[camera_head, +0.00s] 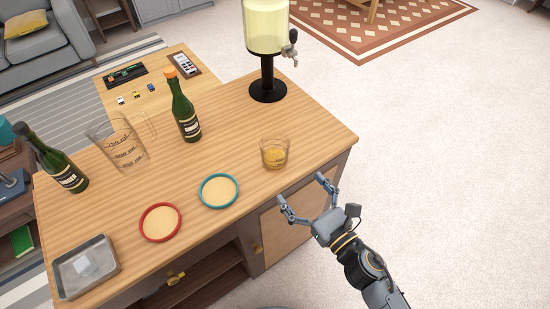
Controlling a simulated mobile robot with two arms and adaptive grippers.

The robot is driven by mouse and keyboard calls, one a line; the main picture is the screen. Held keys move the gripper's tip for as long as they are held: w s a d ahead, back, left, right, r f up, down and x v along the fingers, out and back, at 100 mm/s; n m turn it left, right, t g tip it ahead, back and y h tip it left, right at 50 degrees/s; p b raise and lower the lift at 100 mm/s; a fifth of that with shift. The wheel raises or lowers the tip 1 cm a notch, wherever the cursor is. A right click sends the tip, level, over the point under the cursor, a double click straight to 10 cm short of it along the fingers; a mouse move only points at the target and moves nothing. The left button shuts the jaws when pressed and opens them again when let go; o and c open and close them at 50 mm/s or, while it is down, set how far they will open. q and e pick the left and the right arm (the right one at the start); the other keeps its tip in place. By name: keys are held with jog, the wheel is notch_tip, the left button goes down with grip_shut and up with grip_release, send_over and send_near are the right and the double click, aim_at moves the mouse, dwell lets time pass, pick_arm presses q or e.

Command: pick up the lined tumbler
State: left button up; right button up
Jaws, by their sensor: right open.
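A short clear tumbler (275,153) with amber liquid in its lower part stands upright on the wooden bar counter (235,145), near its front edge. Any lines on its wall are too small to make out. My right gripper (303,189) is open and empty. In the picture it is just below and to the right of the tumbler, at the counter's front edge. Its two fingers point up toward the tumbler and appear apart from it. My left gripper is not in view.
A teal-rimmed coaster (219,191) and a red-rimmed coaster (161,222) lie left of the tumbler. A metal tray (84,268), a large marked jug (122,145), green bottles (184,110) and a drink dispenser (267,25) also stand there. Counter right of the tumbler is clear.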

jog(key=p, duration=0.2)
send_near(268, 146)
jog(key=shift+w+a+r, duration=0.2)
jog(key=shift+w+a, duration=0.35)
jog(key=shift+a, duration=0.05)
jog(key=x, duration=0.4)
jog(key=shift+w+p, duration=0.4)
jog(key=shift+w, duration=0.05)
jog(key=shift+w+a+f, duration=0.1)
jog(key=shift+w+a, duration=0.15)
jog(key=shift+c, duration=0.3)
jog(key=c, duration=1.5)
